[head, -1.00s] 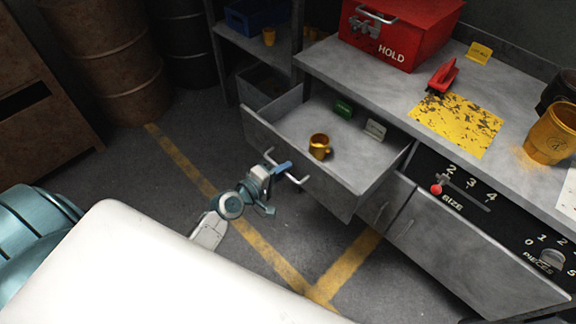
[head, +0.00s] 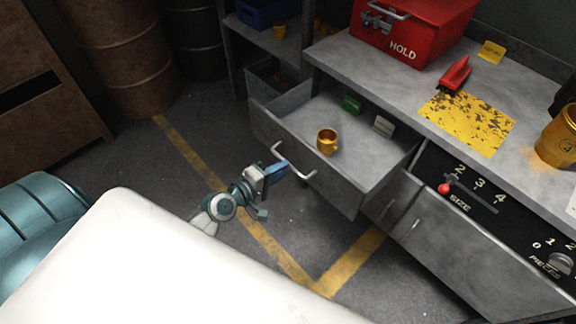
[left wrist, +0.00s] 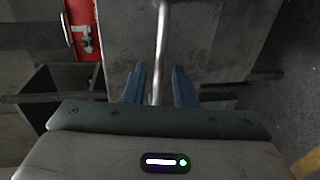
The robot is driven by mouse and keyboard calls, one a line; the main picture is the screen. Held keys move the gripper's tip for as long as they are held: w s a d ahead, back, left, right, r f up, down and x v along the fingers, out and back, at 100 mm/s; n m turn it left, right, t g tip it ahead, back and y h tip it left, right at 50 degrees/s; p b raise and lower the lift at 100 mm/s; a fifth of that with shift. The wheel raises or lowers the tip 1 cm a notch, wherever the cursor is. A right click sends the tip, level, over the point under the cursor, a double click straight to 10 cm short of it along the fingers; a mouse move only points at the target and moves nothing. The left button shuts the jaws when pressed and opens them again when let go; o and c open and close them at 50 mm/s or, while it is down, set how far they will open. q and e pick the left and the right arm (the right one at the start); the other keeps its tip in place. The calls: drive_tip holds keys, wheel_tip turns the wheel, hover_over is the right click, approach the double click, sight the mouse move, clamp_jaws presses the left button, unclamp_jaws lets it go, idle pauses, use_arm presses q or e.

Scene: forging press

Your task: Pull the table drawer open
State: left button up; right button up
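The grey table drawer (head: 336,190) stands well out from under the workbench, its inside showing. A brass mug (head: 327,141), a green block (head: 352,104) and a pale block (head: 384,125) are in it. Its front has a silver bar handle (head: 306,178). My left gripper (head: 281,169) is at the handle, in front of the drawer. In the left wrist view, the handle (left wrist: 161,45) runs between the two blue fingers (left wrist: 159,80), with a gap visible on both sides. The fingers look open. My right gripper is out of view.
The workbench (head: 360,60) carries a red HOLD box (head: 415,28), a red tool (head: 455,74) and a large brass mug (head: 558,138). A shelf unit (head: 270,45) stands left of the drawer. Barrels (head: 115,55) stand further left. Floor in front is clear, with yellow lines.

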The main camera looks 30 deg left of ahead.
use_arm(q)
drive_tip(key=v, duration=0.7)
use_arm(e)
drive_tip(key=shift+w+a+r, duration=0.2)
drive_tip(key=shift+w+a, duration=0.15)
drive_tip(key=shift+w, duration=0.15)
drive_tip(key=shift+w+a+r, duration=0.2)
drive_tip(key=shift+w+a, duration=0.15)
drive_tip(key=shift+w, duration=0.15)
use_arm(q)
drive_tip(key=shift+f, duration=0.15)
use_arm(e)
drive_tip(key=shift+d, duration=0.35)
use_arm(q)
drive_tip(key=s+a+f+m+g+y, duration=0.1)
drive_tip(key=s+a+f+m+g, duration=0.1)
drive_tip(key=f, duration=0.7)
drive_tip(key=s+a+f+m+g+y, duration=0.2)
drive_tip(key=f, duration=0.7)
drive_tip(key=s+a+f+m+g+y, duration=0.1)
drive_tip(key=s+a+f+m, duration=0.1)
drive_tip(key=f, duration=0.8)
drive_tip(key=s+d+f+m+g+y, duration=0.2)
drive_tip(key=s+f+m+g, duration=0.6)
drive_tip(key=s+f, duration=1.3)
drive_tip(key=shift+s+d, duration=0.35)
drive_tip(key=shift+s, duration=0.35)
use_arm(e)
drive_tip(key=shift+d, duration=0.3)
